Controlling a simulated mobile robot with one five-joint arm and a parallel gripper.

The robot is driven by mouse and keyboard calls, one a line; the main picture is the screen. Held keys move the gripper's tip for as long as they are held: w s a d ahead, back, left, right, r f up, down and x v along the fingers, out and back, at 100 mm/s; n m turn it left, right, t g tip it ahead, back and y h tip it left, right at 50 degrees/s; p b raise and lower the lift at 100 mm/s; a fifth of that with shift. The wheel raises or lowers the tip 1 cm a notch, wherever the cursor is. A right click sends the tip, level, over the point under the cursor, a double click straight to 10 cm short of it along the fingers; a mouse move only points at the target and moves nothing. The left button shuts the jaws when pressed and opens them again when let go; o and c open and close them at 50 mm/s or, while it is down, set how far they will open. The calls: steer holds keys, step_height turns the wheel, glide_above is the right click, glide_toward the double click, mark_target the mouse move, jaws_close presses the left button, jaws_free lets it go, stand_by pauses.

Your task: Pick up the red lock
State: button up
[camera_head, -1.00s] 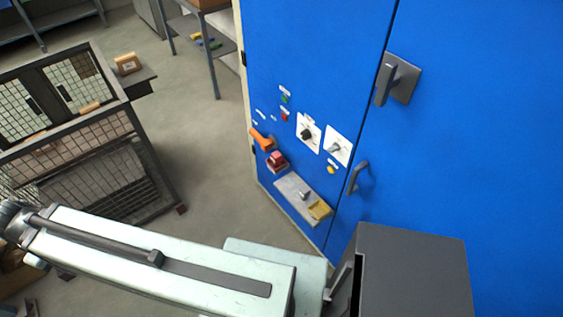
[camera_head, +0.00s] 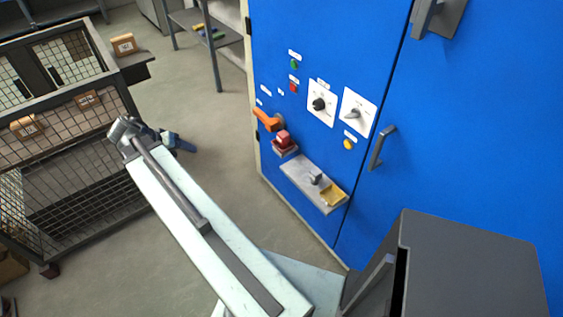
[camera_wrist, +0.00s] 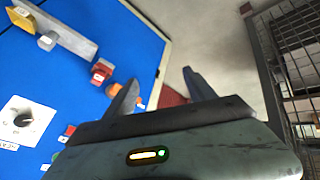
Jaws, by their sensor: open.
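The red lock (camera_head: 284,138) is small and sits on a little dark red ledge on the blue cabinet front, just below an orange handle (camera_head: 266,120). In the wrist view the red lock (camera_wrist: 102,71) is left of my gripper (camera_wrist: 160,84), near the tip of the left finger, with the orange handle (camera_wrist: 115,90) partly behind that finger. My gripper is open with nothing between its fingers. In the head view my gripper (camera_head: 178,142) is left of the cabinet, clearly apart from the lock.
A grey shelf (camera_head: 303,184) with a grey piece and a yellow block (camera_head: 334,196) juts from the cabinet (camera_head: 330,50) below the lock. Dials and a cabinet handle (camera_head: 381,147) are to the right. A mesh cage (camera_head: 60,150) stands left. Floor between is clear.

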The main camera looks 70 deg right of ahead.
steer(key=s+d+f+m+g+h+b, duration=0.1)
steer(key=s+d+f+m+b, duration=0.3)
steer(key=d, duration=0.3)
steer(key=s+d+f+m+g+h+b, duration=0.2)
steer(key=s+d+f+b, duration=0.15)
steer(key=s+d, duration=0.3)
steer(key=m+g+h+b, duration=0.2)
steer(key=m+g+b, duration=0.1)
steer(key=m+b, duration=0.3)
glide_toward(280, 135)
steer(key=s+d, duration=0.2)
steer(key=d, duration=0.2)
steer(key=shift+s+d+f+n+b, duration=0.3)
steer(key=shift+s+d+f+b, duration=0.3)
steer(key=shift+d+f+b, duration=0.35)
steer(key=shift+y, duration=0.3)
steer(key=b+x, duration=0.1)
steer(key=x, duration=0.1)
steer(key=b+x, duration=0.2)
steer(key=shift+s+d+f, duration=0.1)
steer(key=shift+s+f, duration=0.05)
steer(key=shift+f, duration=0.4)
steer(key=shift+s+d, duration=0.1)
steer(key=shift+d, duration=0.05)
steer(key=shift+r, duration=0.1)
jaws_close()
steer(key=shift+r, duration=0.1)
